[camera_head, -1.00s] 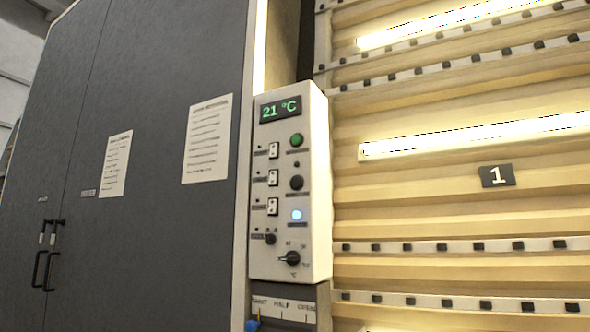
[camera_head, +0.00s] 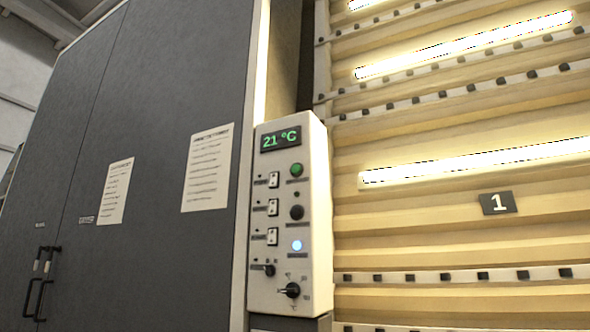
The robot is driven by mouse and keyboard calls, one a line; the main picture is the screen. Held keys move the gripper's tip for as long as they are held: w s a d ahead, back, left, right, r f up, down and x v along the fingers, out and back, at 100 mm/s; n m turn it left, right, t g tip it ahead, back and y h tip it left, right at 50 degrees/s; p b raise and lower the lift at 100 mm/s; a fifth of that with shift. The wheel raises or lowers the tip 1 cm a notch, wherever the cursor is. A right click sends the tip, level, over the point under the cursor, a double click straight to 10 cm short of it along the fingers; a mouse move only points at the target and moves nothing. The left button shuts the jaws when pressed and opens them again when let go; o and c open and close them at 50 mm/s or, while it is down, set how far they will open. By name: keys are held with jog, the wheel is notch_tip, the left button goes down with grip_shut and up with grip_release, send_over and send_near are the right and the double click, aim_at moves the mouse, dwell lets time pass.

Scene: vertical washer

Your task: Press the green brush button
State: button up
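A pale control panel (camera_head: 272,218) stands upright in the middle of the head view, on the edge between the dark cabinet and the lit slatted wall. A round green button (camera_head: 296,170) sits near its top right, below a display (camera_head: 281,139) reading 21 °C. Below the green button are a small dark dot, a dark round button (camera_head: 297,212) and a glowing bluish-white button (camera_head: 297,245). Their labels are too small to read. My gripper is not in view.
A tall dark cabinet (camera_head: 150,270) with two posted sheets and black handles (camera_head: 37,290) fills the left. A cream slatted wall (camera_head: 430,235) with light strips and a "1" plate (camera_head: 498,203) fills the right. Nothing visible blocks the panel's front.

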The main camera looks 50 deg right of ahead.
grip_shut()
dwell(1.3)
